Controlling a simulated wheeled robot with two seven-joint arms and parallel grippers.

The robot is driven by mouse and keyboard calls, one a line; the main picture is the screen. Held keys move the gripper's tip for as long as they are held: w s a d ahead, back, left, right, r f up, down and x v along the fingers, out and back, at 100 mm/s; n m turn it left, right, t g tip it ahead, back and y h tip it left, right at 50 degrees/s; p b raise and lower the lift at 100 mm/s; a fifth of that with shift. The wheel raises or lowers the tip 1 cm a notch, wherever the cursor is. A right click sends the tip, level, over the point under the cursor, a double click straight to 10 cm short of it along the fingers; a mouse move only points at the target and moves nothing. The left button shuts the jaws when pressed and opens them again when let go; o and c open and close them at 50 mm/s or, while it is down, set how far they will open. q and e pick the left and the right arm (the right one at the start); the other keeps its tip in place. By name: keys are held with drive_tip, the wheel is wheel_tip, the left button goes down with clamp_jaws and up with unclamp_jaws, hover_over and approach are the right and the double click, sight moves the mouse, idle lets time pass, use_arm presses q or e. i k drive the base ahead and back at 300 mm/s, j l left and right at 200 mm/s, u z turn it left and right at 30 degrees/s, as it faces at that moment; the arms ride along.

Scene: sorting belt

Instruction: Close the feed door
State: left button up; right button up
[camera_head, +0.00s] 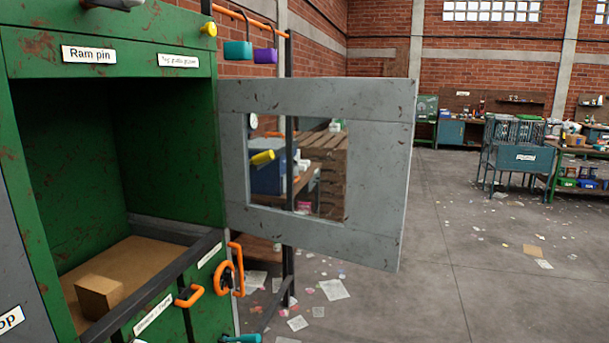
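The feed door (378,160) is a grey, scuffed metal frame with a rectangular window opening. It stands swung wide open to the right of the green machine (165,216), joined along the right side of the machine's opening. The feed opening (70,170) is uncovered. Inside it, a cardboard box (99,297) sits on a brown floor near the front edge. Neither of my grippers is in view.
Orange handles (228,278) and a dark bar (160,285) are at the opening's front edge. Paper scraps (334,290) litter the floor. A blue wire cart (518,158) and workbenches (585,155) stand far right. Floor right of the door is mostly free.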

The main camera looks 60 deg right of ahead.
sight(381, 112)
drive_tip(key=l, duration=0.75)
drive_tip(key=k+l+u, duration=0.15)
drive_tip(key=l, duration=1.4)
drive_tip(key=u, duration=0.05)
